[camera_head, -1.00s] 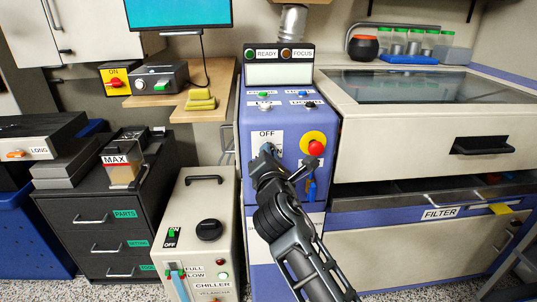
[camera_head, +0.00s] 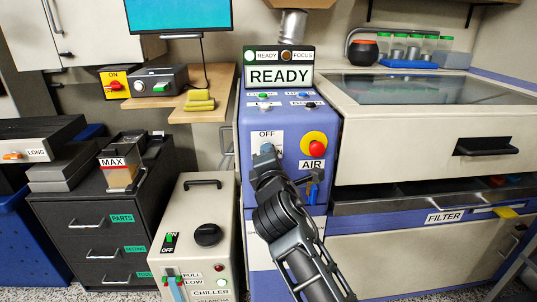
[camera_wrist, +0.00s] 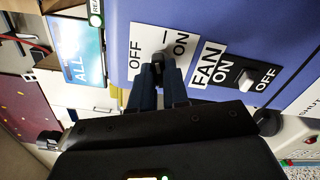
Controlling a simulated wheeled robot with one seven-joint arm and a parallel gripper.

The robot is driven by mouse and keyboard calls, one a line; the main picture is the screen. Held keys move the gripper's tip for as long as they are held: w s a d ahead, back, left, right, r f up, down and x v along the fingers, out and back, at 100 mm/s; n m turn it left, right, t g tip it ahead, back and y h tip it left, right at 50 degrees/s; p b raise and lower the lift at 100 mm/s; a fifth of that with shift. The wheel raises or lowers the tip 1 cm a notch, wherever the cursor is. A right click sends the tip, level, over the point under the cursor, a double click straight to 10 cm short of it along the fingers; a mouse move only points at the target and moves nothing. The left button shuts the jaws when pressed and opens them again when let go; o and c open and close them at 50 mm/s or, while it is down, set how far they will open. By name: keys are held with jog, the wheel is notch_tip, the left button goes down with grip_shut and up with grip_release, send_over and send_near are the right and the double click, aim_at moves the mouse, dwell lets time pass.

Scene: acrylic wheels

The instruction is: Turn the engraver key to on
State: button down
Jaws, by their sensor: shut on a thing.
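The engraver's blue control panel (camera_head: 252,110) stands in the middle of the head view. Its white key plate is marked OFF and ON. The small dark key (camera_wrist: 158,58) sits on this plate between the two words in the wrist view. My gripper (camera_wrist: 157,76) is shut on the key, with a dark blue finger on each side. In the head view my gripper (camera_head: 267,152) covers the key and the ON word. The display (camera_head: 279,76) above reads READY, and the green READY lamp (camera_head: 250,56) looks bright.
A red button on a yellow disc (camera_head: 317,148) is close right of my gripper. The fan switch (camera_wrist: 245,80) lies beside the key plate. The chiller (camera_head: 195,250) stands low left, and the large engraver lid (camera_head: 420,90) fills the right.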

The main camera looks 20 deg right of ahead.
jog(key=m+b, duration=0.2)
jog(key=m, duration=0.2)
jog(key=shift+f+b, duration=0.1)
jog(key=shift+b, duration=0.3)
jog(key=c, duration=1)
grip_release()
jog(key=shift+s, duration=0.1)
jog(key=p+v, duration=0.2)
jog(key=v, duration=0.5)
